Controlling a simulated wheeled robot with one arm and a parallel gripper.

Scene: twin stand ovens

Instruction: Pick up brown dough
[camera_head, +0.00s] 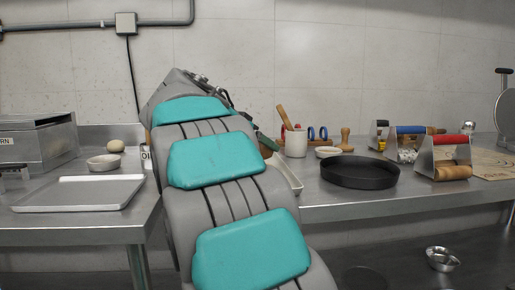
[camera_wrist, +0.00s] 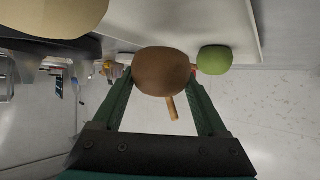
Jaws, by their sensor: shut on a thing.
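The brown dough (camera_wrist: 160,68) is a rounded lump in the middle of the wrist view. My gripper (camera_wrist: 161,76) has its two green fingers on either side of it, shut on it. A green dough ball (camera_wrist: 214,60) lies just to the right, close to the right fingertip.
A white tray (camera_head: 286,172) shows partly behind my arm. A black round pan (camera_head: 360,173), a utensil crock (camera_head: 296,143) and scrapers stand right on the steel counter. A flat metal tray (camera_head: 80,193) and a bowl (camera_head: 103,163) are left. A pale rounded thing (camera_wrist: 52,14) fills the wrist view's upper-left corner.

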